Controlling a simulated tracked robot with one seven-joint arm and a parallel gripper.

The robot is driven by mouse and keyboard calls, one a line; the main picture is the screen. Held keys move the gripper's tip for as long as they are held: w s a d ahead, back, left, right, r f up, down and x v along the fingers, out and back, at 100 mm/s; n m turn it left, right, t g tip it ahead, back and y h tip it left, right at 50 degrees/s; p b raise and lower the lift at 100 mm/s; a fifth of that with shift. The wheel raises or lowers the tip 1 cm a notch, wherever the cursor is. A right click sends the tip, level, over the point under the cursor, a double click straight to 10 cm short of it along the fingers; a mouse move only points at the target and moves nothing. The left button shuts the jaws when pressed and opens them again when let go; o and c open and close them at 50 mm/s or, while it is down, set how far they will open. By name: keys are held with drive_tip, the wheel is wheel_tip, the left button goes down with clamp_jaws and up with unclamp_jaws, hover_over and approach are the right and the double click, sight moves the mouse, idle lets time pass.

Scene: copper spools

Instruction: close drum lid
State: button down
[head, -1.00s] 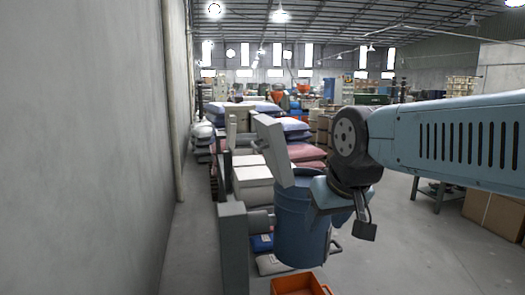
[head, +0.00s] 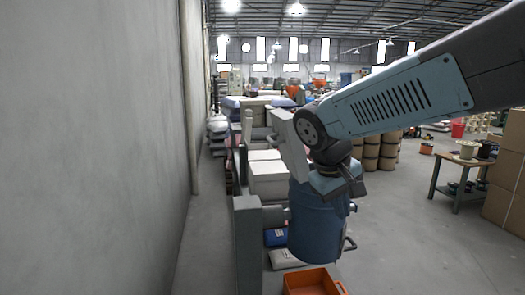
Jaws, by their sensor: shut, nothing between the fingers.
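The blue drum (head: 316,226) stands upright in the middle of the head view. Its grey slab-like lid (head: 287,143) is raised and steeply tilted at the drum's upper left, so it stands open. My gripper (head: 347,196) is over the drum's top right part, to the right of the lid, and is shut and empty. My wrist hides much of the drum's mouth and part of the lid. I cannot tell whether my wrist touches the lid or the drum.
A grey post (head: 248,240) stands left of the drum. An orange bin (head: 314,281) is on the floor in front. Pale boxes (head: 268,178) are behind at left. A workbench (head: 460,178) and cartons (head: 507,185) stand at right, with clear floor between.

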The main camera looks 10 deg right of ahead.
drive_tip(key=w+a+r+n+t+h, duration=0.1)
drive_tip(key=w+a+n+h, duration=0.3)
drive_tip(key=w+h, duration=0.8)
drive_tip(key=w+a+n+t+h, duration=0.1)
drive_tip(key=w+a+n+t, duration=0.1)
drive_tip(key=w+a+t, duration=0.6)
drive_tip(key=w+a+n+t, duration=0.1)
drive_tip(key=w+a, duration=0.3)
drive_tip(key=a, duration=0.7)
drive_tip(key=s+d+x, duration=0.1)
drive_tip(key=s+x, duration=0.1)
drive_tip(key=x, duration=1)
drive_tip(key=shift+w+d+r, duration=0.25)
drive_tip(key=shift+d+r, duration=0.05)
drive_tip(key=shift+r, duration=0.15)
drive_tip(key=shift+a+r, duration=0.1)
